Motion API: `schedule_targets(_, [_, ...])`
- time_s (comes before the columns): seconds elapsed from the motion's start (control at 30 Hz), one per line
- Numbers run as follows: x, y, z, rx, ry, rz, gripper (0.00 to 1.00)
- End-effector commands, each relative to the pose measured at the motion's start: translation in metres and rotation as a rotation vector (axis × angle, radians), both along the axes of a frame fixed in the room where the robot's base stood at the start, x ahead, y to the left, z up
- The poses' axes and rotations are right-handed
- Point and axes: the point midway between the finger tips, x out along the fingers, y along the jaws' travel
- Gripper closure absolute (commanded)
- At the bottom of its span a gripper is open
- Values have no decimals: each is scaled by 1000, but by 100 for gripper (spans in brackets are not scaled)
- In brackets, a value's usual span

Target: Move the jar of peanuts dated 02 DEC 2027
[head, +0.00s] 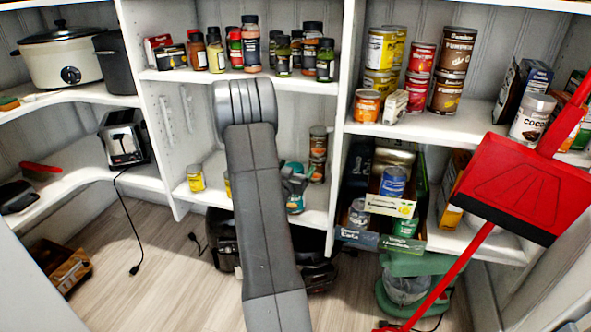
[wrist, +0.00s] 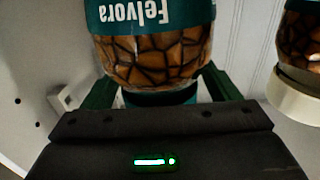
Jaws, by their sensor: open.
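A jar of brown nuts with a teal "Felvora" label (wrist: 150,52) fills the middle of the wrist view, its lettering upside down. Its teal lid lies towards my gripper (wrist: 160,82). My gripper is open, with one dark green finger on each side of the jar. I cannot tell whether either finger touches it. No date can be read on it. In the head view, my gripper is mostly hidden behind my arm, at the middle shelf (head: 265,203), where teal parts show beside the arm. A second nut jar (wrist: 301,45) with a pale lid is at right in the wrist view.
Two stacked brown jars (head: 318,155) stand just right of my gripper. A small yellow container (head: 195,178) is at the shelf's left. Spice bottles (head: 251,45) line the shelf above.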

Motion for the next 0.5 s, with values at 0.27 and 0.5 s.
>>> schedule_targets(0.27, [-16, 7, 1, -1, 3, 2, 18])
schedule_targets(0.5, [-65, 27, 2, -1, 4, 4, 18])
